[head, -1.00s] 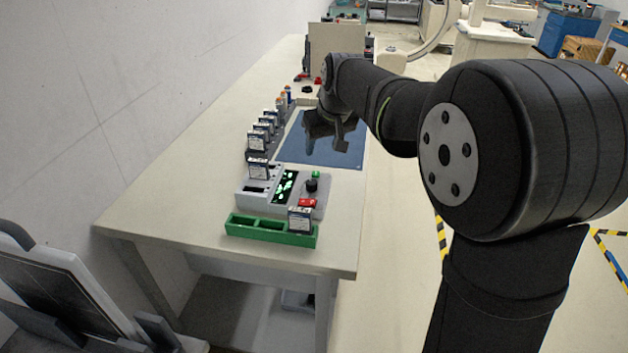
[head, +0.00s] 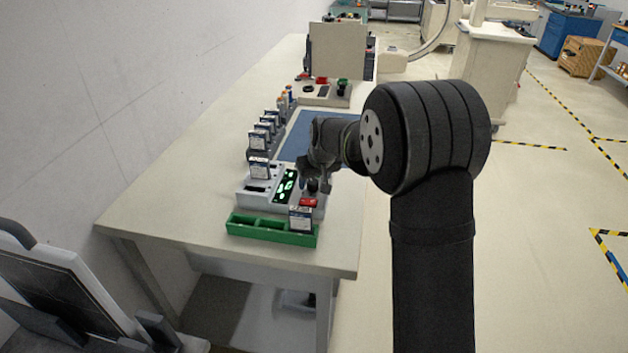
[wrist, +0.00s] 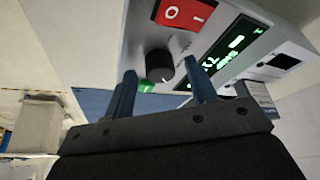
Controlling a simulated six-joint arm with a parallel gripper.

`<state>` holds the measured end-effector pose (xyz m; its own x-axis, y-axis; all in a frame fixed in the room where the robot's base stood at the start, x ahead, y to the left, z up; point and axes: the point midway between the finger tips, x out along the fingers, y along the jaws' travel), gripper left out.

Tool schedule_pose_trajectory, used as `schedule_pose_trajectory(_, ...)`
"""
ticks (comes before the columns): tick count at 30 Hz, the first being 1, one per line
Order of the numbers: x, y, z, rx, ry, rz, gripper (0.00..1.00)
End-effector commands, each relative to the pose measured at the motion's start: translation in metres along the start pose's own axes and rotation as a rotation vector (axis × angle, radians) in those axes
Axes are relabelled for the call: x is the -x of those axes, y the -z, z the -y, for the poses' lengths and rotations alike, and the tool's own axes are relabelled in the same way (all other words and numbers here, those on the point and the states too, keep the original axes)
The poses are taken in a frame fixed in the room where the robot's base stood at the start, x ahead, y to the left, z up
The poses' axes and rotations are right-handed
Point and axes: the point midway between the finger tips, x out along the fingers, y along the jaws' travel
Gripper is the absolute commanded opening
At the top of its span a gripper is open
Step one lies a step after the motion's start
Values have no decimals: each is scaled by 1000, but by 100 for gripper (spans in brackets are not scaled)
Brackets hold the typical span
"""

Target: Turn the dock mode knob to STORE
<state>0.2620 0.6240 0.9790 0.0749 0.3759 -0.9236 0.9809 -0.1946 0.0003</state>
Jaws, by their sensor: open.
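The dock is a grey unit (head: 258,198) on the bench, with a lit green display (head: 285,185), also in the wrist view (wrist: 225,58). Its black knob (wrist: 159,65) has a pale pointer mark and shows in the head view (head: 313,187) just below my gripper. The mode lettering cannot be read. My gripper (wrist: 158,82) is open, its two blue fingers (wrist: 124,95) on either side of the knob in the wrist picture. The knob lies a little beyond the fingertips there; I cannot tell whether they touch it. In the head view my gripper (head: 318,178) hangs over the dock's right part.
A red rocker switch (wrist: 184,14) and a green button (wrist: 146,88) flank the knob. A green tray (head: 270,235) holding a labelled block (head: 301,219) stands in front. Several labelled blocks (head: 262,142) line the left side. A blue mat (head: 300,128) lies behind.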

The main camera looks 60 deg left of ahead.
Motion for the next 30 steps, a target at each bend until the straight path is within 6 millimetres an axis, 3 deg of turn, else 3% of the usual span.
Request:
schedule_pose_trajectory(9, -3, 0, 0, 0, 0, 0, 52)
schedule_pose_trajectory(16, -3, 0, 0, 0, 0, 0, 7)
schedule_pose_trajectory(30, -3, -1, -2, 102, 44, 2, 8)
